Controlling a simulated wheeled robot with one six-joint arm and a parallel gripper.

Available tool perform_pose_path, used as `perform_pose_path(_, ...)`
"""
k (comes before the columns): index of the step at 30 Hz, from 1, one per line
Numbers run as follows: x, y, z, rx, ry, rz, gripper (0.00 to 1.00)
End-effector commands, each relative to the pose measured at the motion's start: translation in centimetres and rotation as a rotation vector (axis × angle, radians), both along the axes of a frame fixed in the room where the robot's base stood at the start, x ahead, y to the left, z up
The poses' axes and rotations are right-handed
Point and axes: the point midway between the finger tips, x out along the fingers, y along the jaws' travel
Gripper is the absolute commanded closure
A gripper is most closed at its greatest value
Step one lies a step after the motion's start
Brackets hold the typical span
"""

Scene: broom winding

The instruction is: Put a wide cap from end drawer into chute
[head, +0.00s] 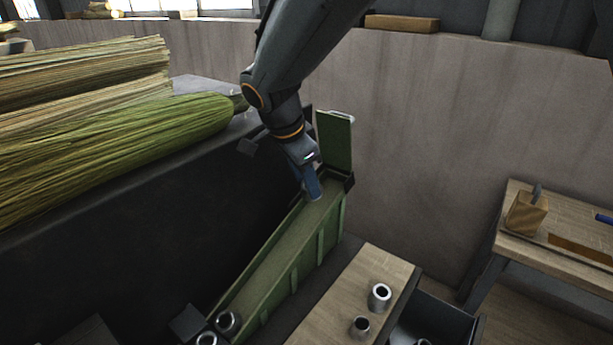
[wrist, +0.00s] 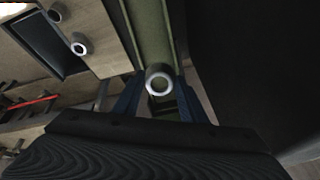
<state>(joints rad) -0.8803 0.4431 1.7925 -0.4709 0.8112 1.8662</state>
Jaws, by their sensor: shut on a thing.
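My gripper (head: 312,190) is at the upper end of the sloping green chute (head: 285,260), low over its channel. In the wrist view its blue fingers (wrist: 160,98) are shut on a pale metal ring-shaped cap (wrist: 159,70), with the chute's channel (wrist: 150,30) behind it. I cannot tell whether the cap touches the chute floor. The open drawer (head: 455,318) is at the lower right, with a cap (head: 423,342) partly showing at the picture's bottom edge. Two more caps, one wider (head: 380,290) and one narrower (head: 361,326), stand on the wooden top (head: 345,305).
A raised green flap (head: 336,140) stands behind the chute's upper end. Broom bundles (head: 110,150) lie on the dark bench (head: 150,220) at left. A wooden table (head: 560,215) stands at right.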

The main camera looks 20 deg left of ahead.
Motion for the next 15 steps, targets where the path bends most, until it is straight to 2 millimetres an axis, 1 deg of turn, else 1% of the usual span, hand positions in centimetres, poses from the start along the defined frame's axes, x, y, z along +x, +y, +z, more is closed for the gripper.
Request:
perform_pose_path(1,0.0,0.0,-0.7,-0.001,0.001,0.001,0.83)
perform_pose_path(15,0.0,0.0,-4.8,-0.001,0.001,0.001,0.83)
